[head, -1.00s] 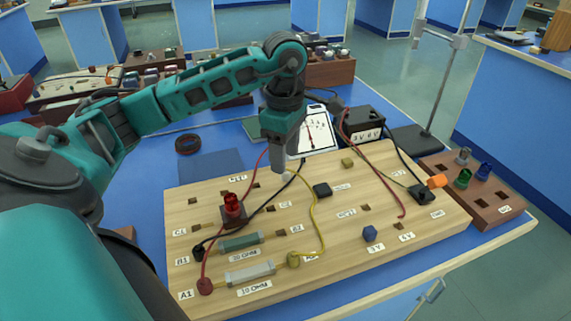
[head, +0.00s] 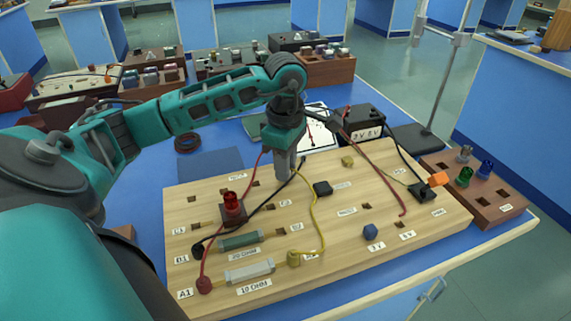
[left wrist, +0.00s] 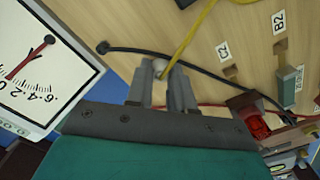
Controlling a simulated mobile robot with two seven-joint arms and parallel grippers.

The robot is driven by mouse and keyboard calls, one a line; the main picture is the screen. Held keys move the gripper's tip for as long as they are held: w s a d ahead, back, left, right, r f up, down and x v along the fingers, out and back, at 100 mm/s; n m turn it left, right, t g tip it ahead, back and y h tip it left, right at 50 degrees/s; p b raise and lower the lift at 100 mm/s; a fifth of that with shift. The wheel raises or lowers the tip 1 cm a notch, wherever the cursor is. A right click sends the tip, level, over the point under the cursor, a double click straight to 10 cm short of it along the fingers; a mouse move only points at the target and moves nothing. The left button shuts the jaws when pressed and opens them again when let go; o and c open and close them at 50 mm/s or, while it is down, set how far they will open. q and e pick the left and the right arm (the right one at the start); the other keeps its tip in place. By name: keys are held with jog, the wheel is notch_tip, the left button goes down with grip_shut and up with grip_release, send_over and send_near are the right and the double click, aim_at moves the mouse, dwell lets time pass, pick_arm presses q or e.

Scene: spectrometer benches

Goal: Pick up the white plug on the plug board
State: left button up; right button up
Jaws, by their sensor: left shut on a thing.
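The white plug (left wrist: 160,69) shows in the left wrist view between the fingertips of my left gripper (left wrist: 163,80), with the yellow lead running up from beside it. In the head view my left gripper (head: 286,172) points down at the upper middle of the wooden plug board (head: 340,255), and its fingers hide the plug. The gripper is shut on the white plug, low at the board. I cannot tell whether the plug is still seated. My right gripper is not in view.
A yellow lead (head: 323,225) and a black lead cross the board near my gripper. A red lamp (head: 231,203) and resistors stand to its left. A white meter (head: 318,130) and a black battery box (head: 362,123) stand behind the board.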

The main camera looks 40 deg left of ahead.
pick_arm(q)
grip_shut()
